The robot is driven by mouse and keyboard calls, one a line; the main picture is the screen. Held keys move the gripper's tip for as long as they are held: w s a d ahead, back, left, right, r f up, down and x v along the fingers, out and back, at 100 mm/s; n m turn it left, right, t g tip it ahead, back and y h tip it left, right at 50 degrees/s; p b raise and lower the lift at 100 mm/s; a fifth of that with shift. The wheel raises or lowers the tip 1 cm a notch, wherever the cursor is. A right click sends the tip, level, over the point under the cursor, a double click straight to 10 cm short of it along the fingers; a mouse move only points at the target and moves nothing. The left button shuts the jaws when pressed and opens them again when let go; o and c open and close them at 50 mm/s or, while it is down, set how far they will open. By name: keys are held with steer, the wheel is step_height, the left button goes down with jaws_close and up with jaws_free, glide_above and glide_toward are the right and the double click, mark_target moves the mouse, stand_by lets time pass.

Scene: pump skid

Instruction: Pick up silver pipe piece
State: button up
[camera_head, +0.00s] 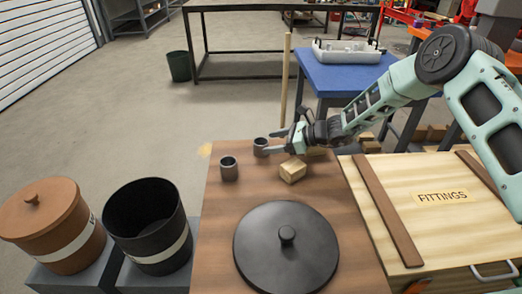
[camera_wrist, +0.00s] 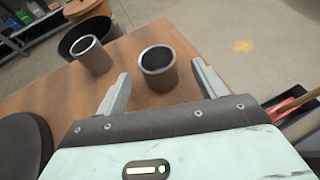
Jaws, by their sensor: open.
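Two short, upright, grey metal pipe pieces stand on the brown table (camera_head: 225,215). One pipe piece (camera_head: 261,148) is at my gripper (camera_head: 276,143); the other pipe piece (camera_head: 229,170) stands nearer the front left. In the wrist view my gripper (camera_wrist: 161,72) is open, with the near pipe piece (camera_wrist: 157,75) in the gap between its fingertips. I cannot tell whether either finger touches it. The other pipe piece (camera_wrist: 92,58) is outside the left finger. Both look similarly grey, and their open tops show.
A wooden block (camera_head: 292,171) sits just right of the pipes. A round black lid (camera_head: 286,250) lies at the front. An open black pot (camera_head: 148,225) and a lidded brown pot (camera_head: 52,225) stand left. A FITTINGS crate (camera_head: 440,225) is right.

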mark_target(255, 144)
steer(key=shift+b+x, duration=0.35)
steer(key=shift+x, duration=3.05)
steer(key=shift+a+r, duration=0.1)
steer(key=shift+r, duration=0.05)
steer(key=c, duration=1.1)
